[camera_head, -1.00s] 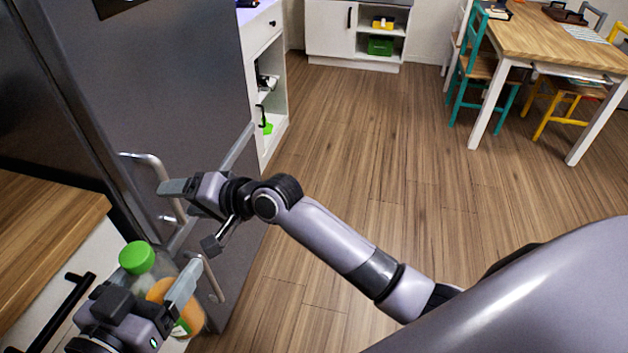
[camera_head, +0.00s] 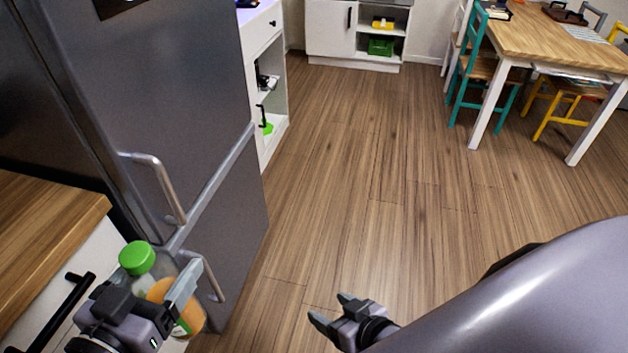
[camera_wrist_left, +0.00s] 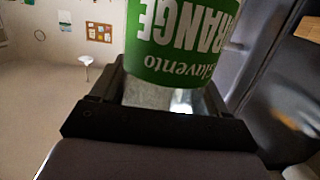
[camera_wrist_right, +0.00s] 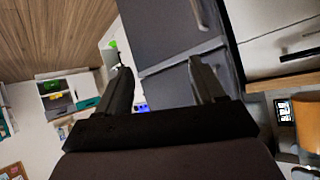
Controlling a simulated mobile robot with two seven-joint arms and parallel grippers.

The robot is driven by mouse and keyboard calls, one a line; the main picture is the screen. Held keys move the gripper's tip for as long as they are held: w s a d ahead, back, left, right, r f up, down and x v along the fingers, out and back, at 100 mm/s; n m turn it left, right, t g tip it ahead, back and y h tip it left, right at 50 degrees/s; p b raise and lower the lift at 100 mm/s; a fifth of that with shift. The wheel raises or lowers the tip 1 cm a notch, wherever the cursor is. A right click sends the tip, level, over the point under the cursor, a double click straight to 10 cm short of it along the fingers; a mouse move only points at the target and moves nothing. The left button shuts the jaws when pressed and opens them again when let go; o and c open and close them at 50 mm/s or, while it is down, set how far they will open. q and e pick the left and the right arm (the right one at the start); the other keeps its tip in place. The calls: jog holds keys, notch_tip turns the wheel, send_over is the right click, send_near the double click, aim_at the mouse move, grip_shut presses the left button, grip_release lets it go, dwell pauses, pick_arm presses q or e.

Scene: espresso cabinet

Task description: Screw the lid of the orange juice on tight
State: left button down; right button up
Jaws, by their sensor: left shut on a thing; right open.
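The orange juice bottle (camera_head: 160,292) is at the lower left of the head view, clear with orange juice in it. Its green lid (camera_head: 137,257) sits on top of the bottle; I cannot tell how tight it is. My left gripper (camera_head: 172,296) is shut on the bottle, below the lid. In the left wrist view the bottle's green label (camera_wrist_left: 185,45) shows between the fingers. My right gripper (camera_head: 328,309) is open and empty at the bottom middle of the head view, well to the right of the bottle and over the floor. It is also open in the right wrist view (camera_wrist_right: 163,75).
A grey fridge (camera_head: 165,90) with metal handles stands right behind the bottle. A wooden counter (camera_head: 45,235) over a white drawer with a black handle is at the left. The wooden floor (camera_head: 370,180) is free in the middle. A table (camera_head: 545,45) with chairs stands far right.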

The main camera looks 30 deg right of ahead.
pick_arm(q)
jog(key=shift+r, duration=0.1)
pick_arm(e)
jog(key=shift+n+h, duration=0.3)
jog(key=shift+n, duration=0.4)
jog(key=s, duration=0.1)
jog(key=s+d, duration=0.2)
jog(key=shift+s+f, duration=0.25)
jog(key=shift+f, duration=0.15)
pick_arm(q)
jog(key=shift+r, duration=0.15)
jog(key=w+a+f+n+t+y, duration=0.1)
jog(key=a+n+t+y, duration=0.3)
jog(key=a+n+y, duration=0.4)
jog(key=w+a+y, duration=0.1)
jog(key=a+y, duration=0.1)
jog(key=a, duration=0.5)
jog(key=shift+a, duration=0.4)
jog(key=shift+f, duration=0.1)
pick_arm(e)
jog(key=shift+c, duration=0.3)
jog(key=c, duration=0.4)
jog(key=shift+w, duration=0.1)
